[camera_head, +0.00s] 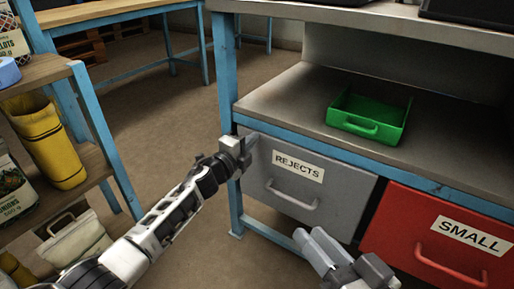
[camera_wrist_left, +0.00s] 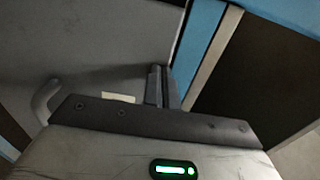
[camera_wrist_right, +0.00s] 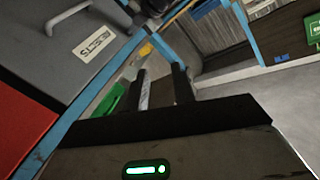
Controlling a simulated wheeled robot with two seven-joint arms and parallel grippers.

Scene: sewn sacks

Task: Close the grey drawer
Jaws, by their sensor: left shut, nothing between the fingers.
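The grey drawer (camera_head: 325,200) has a "REJECTS" label and a bar handle, and sits under the workbench. Its front looks about level with the red drawer beside it; a small gap is hard to judge. My left gripper (camera_head: 244,152) is shut and empty at the drawer front's upper left edge, near the blue post. Contact cannot be told. In the left wrist view the shut fingers (camera_wrist_left: 163,86) are in front of the grey face (camera_wrist_left: 110,35). My right gripper (camera_head: 312,246) is open and empty, in front of and below the drawer. The drawer also shows in the right wrist view (camera_wrist_right: 60,60).
The red "SMALL" drawer (camera_head: 440,240) is to the right. A green tray (camera_head: 368,118) lies on the bench shelf (camera_head: 285,93). A blue post (camera_head: 228,75) stands at the drawer's left. A shelf rack (camera_head: 95,165) with a yellow bag (camera_head: 47,140) is at left. Floor between is clear.

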